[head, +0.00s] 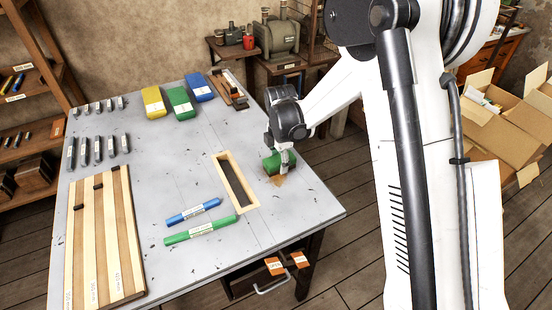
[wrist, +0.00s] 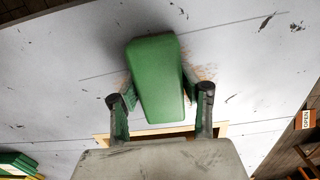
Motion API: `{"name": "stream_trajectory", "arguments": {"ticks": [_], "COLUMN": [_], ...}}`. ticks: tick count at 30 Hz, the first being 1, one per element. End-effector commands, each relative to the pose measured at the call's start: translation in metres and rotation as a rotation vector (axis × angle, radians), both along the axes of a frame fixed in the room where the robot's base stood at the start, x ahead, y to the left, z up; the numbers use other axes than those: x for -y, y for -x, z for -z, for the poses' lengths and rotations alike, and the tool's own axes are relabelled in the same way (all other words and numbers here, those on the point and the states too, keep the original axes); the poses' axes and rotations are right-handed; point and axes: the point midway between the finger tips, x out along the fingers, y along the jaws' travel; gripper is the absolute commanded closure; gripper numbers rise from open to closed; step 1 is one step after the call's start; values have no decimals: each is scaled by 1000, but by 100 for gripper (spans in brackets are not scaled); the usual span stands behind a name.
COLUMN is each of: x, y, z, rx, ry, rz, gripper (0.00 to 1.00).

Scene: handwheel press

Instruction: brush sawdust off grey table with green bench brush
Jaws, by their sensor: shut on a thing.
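The green bench brush (wrist: 156,80) is held between the two fingers of my gripper (wrist: 160,105), which is shut on it. In the head view the brush (head: 272,163) is at the right side of the grey table (head: 150,190), below my gripper (head: 284,160). Tan sawdust (head: 278,180) lies on the table right by the brush. In the wrist view a faint patch of sawdust (wrist: 205,72) shows to the right of the brush. The brush's underside is hidden, so I cannot tell whether it touches the table.
A wooden-framed slot (head: 237,182) is just left of the brush. Blue (head: 194,212) and green (head: 201,230) marker-like sticks lie in front of it. Yellow, green and blue blocks (head: 180,103) stand at the back. A striped wooden board (head: 103,235) lies at the left. The table's right edge is near.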

Motion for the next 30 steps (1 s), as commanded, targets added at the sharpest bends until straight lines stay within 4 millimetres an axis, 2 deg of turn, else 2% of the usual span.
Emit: {"name": "stream_trajectory", "arguments": {"ticks": [23,26,30], "x": [30,32,32], "y": [64,67,67], "z": [1,-6,-34], "rx": [-1,-1,-1], "ry": [0,0,0], "rz": [-1,-1,0], "gripper": [87,87,87]}}
